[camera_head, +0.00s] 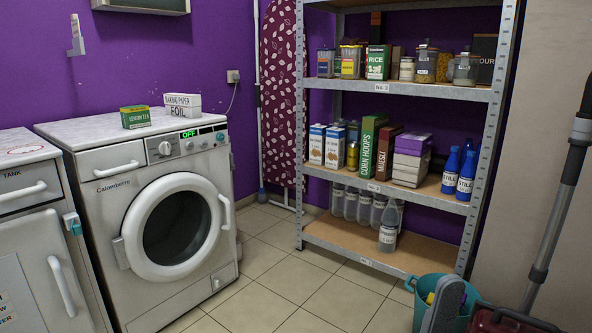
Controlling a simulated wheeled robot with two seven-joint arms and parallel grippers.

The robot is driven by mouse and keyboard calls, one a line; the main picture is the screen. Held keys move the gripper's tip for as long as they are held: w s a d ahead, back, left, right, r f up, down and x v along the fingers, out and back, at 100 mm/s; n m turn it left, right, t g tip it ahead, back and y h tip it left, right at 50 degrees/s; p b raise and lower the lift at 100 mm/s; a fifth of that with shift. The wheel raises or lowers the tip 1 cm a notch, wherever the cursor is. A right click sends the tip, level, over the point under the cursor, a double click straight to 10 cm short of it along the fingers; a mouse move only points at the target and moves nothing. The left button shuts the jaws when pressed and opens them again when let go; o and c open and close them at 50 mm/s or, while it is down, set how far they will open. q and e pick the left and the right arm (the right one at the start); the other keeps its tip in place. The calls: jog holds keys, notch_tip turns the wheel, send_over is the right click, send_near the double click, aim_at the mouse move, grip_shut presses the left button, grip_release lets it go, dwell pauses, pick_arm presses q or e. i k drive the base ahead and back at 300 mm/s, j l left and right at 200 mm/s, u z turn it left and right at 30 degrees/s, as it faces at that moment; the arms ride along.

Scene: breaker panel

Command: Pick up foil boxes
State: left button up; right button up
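A white box lettered BAKING PAPER and FOIL (182,104) lies at the back right of the top of the white washing machine (107,127). I cannot tell whether it is one box or two close together. A green and yellow lemon tea box (135,117) sits on the same top, to its left and nearer the front, with a small gap. No other foil box can be made out. Neither of my grippers shows in the head view.
A metal shelf rack (481,95) holds jars, cartons and bottles at the right. A teal bucket (426,284) and a red vacuum cleaner (497,322) stand at the lower right. A second white appliance (45,275) is at the left. The tiled floor (290,278) between is clear.

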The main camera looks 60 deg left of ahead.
aim_at(183, 105)
jog(key=k, duration=0.65)
jog(key=u, duration=2.25)
jog(key=i+j, duration=0.45)
jog(key=i, duration=0.3)
